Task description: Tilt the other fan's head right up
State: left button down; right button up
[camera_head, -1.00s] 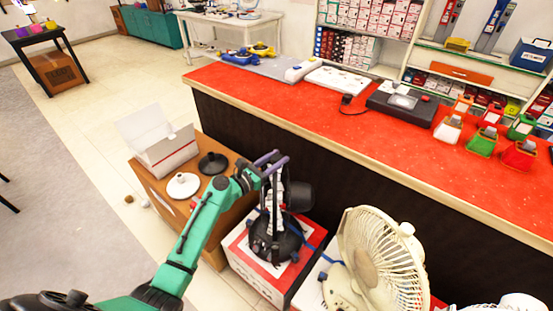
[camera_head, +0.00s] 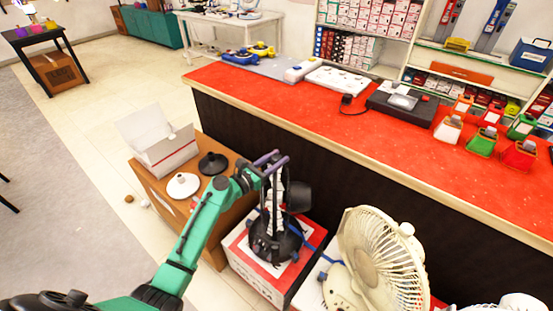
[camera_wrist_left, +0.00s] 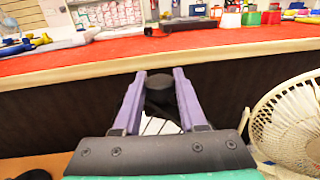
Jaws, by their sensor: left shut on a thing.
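A black fan (camera_head: 266,240) stands on a red and white box in the head view, its head seen nearly edge-on and its dark motor housing (camera_head: 298,197) to the right. My left gripper (camera_head: 274,160) is at the top of its head, shut on the fan's head. In the left wrist view, the purple fingers (camera_wrist_left: 158,88) stand apart with the dark fan part (camera_wrist_left: 160,97) between and below them; the exact contact is hidden. A cream fan (camera_head: 378,258) stands to the right with its grille facing right and is untouched. My right gripper does not show.
The red counter (camera_head: 330,115) runs close behind the fans. A further white grille (camera_head: 510,302) shows at the bottom right.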

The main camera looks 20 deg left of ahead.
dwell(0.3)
pick_arm(q)
jog(key=shift+r+p, duration=0.1)
jog(key=shift+p, duration=0.2)
jog(key=shift+m+g+y, duration=0.6)
jog(key=shift+m+g, duration=0.1)
jog(key=shift+m, duration=0.1)
jog(key=d+p, duration=0.2)
jog(key=p, duration=0.1)
jog(key=w+d+p, duration=0.1)
jog(key=d+p, duration=0.1)
jog(key=p, duration=0.1)
jog(key=shift+w+r, duration=0.1)
jog(key=shift+r, duration=0.05)
jog(key=w+d+f+m+g+p, duration=0.1)
jog(key=d+f+p, duration=0.1)
jog(key=d, duration=0.3)
jog(key=shift+w+f+y, duration=0.15)
jog(key=shift+f+y, duration=0.25)
jog(key=shift+f, duration=0.2)
jog(key=shift+d, duration=0.1)
jog(key=shift+c, duration=2.3)
grip_release()
